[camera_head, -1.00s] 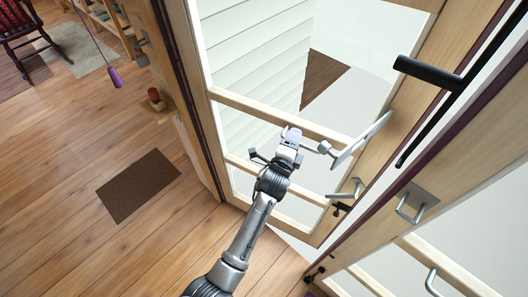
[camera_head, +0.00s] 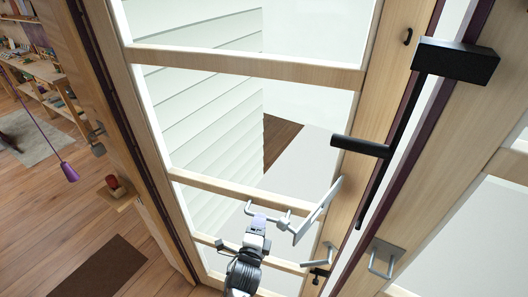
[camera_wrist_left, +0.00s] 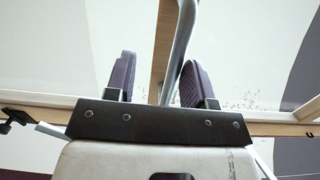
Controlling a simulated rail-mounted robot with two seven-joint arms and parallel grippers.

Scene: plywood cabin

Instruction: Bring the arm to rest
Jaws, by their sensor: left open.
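My left gripper (camera_head: 256,221) is in front of the glazed wooden door (camera_head: 240,68), low in the head view. A grey plate (camera_head: 318,210) with a metal handle (camera_head: 274,217) is just right of it. In the left wrist view the gripper (camera_wrist_left: 155,80) is open, its two dark purple fingers apart. A grey metal bar (camera_wrist_left: 182,45) runs between the fingers, close to the right one; I cannot tell whether they touch. The rest of my left arm is mostly below the head view. My right gripper is not in view.
A black door closer (camera_head: 455,60) with its arm is at upper right. Another door panel with a metal pull (camera_head: 382,260) stands at right. A dark mat (camera_head: 100,268) lies on the wooden floor at lower left. Shelves (camera_head: 45,75) stand at far left.

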